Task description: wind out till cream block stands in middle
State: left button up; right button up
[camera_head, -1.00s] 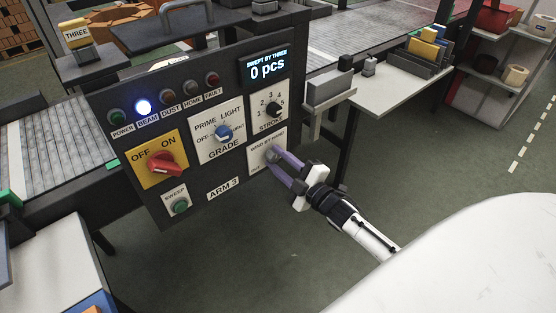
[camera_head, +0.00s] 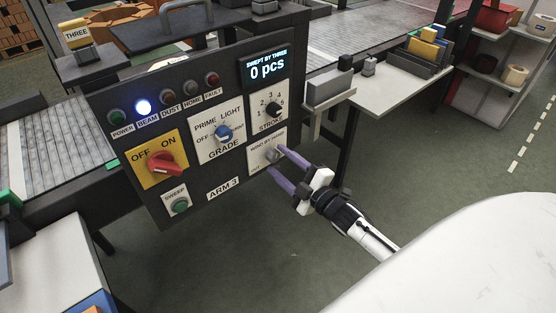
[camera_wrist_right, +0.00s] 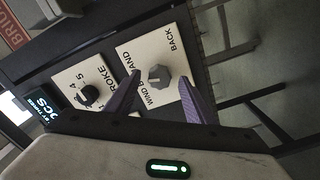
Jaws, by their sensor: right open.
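The grey hand-wind knob (camera_head: 271,155) sits on a white plate marked "WIND BY HAND", low on the right of the dark control panel (camera_head: 232,90). It also shows in the right wrist view (camera_wrist_right: 159,77), with "BACK" printed near one edge of the plate. My right gripper (camera_head: 275,161) is open in front of this knob. Its two purple fingers are spread on either side of the knob, and I see no contact. I cannot make out a cream block for certain in either view. My left gripper is out of view.
The panel also carries the stroke knob (camera_head: 273,109), the blue grade knob (camera_head: 223,132), the red on/off switch (camera_head: 163,163) and the green sweep button (camera_head: 180,205). The display reads "0 pcs". A small shelf with a grey box (camera_head: 330,90) juts out to the right.

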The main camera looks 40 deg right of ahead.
jog(key=s, duration=0.8)
jog(key=shift+s+d, duration=0.35)
jog(key=shift+s, duration=0.05)
dwell(0.4)
jog(key=s+a+f+m+g, duration=0.4)
jog(key=s+a+f, duration=0.3)
jog(key=a, duration=0.3)
jog(key=s+a+f+m+g+y, duration=0.1)
jog(key=s+a+f+m+g, duration=0.4)
jog(key=s+a, duration=0.4)
notch_tip(320, 180, down, 2)
jog(key=shift+s+a+f+m, duration=0.2)
jog(key=shift+s+a+m, duration=0.15)
jog(key=shift+s+m, duration=0.45)
jog(key=shift+w, duration=0.1)
